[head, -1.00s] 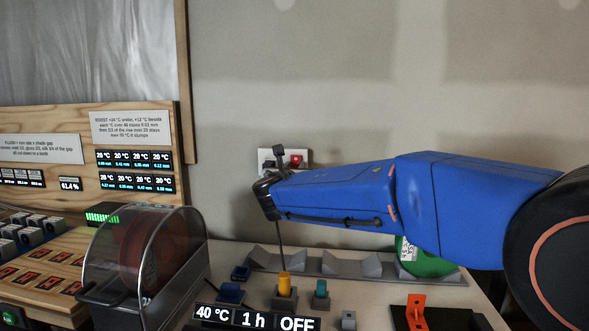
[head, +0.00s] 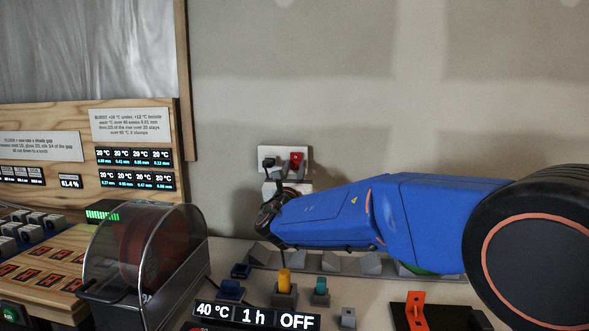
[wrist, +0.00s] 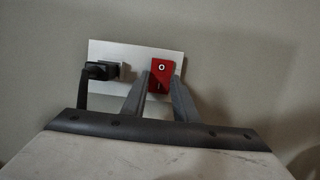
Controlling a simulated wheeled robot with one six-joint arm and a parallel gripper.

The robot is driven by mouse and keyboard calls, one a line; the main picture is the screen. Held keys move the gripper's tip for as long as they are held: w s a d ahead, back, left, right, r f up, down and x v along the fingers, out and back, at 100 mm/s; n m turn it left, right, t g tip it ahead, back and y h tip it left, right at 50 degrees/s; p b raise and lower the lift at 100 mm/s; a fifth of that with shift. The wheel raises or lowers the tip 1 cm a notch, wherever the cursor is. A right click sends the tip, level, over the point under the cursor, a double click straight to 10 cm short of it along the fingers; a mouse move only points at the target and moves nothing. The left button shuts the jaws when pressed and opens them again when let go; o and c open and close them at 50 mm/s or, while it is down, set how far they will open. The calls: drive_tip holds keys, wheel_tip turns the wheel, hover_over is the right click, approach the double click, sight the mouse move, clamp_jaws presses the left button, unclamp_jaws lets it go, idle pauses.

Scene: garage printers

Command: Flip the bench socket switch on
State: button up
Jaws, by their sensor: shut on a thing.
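The bench socket is a white plate (head: 280,153) on the back wall, also seen in the wrist view (wrist: 136,54). Its red switch (head: 297,157) is on the right half; in the wrist view the switch (wrist: 160,72) shows a round mark at the top and a line mark lower down. A black plug (wrist: 98,71) sits in the left half. My gripper (wrist: 160,86) faces the plate, its two grey fingers shut on the sides of the red switch. The fingers hide the switch's lower edges.
A grey rack (head: 345,263) runs along the back of the bench. In front are a clear-covered spool box (head: 150,265), yellow (head: 284,280) and teal (head: 321,287) knobs, an orange bracket (head: 415,312) and a display reading OFF (head: 257,317). The wall above the plate is clear.

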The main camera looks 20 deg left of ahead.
drive_tip(key=o, duration=1.1)
drive_tip(key=shift+c, duration=0.2)
drive_tip(key=shift+s, duration=0.1)
drive_tip(key=v, duration=1.7)
drive_tip(key=shift+d, duration=0.15)
drive_tip(key=shift+s+f, duration=0.1)
drive_tip(key=shift+s, duration=0.05)
